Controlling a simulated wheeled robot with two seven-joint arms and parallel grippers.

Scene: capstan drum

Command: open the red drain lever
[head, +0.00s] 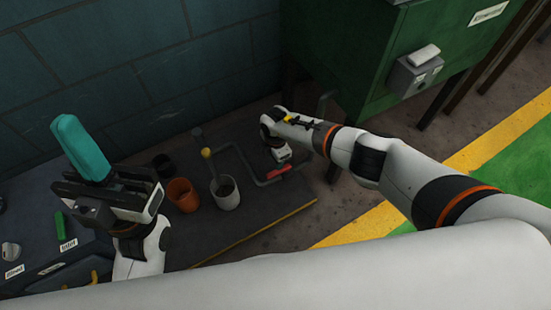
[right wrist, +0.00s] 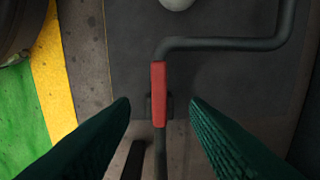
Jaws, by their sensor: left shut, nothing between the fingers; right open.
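The red drain lever (head: 278,173) is a short red sleeve on a dark bent pipe, low on the dark floor mat below the green cabinet. In the right wrist view the red lever (right wrist: 159,93) lies lengthwise in the middle. My right gripper (right wrist: 160,112) is open, with one dark green finger on each side of the lever, and gaps show on both sides. I cannot tell its height above the lever. In the head view the right wrist reaches down beside the lever and its fingers are hidden. My left gripper (head: 70,125) is shut and empty, its teal fingers raised at the left.
A white pot (head: 227,196), an orange pot (head: 183,195) and a dark pot (head: 163,165) stand left of the lever. The green cabinet (head: 365,40) stands behind my right arm. A yellow floor stripe (head: 490,140) runs at the right.

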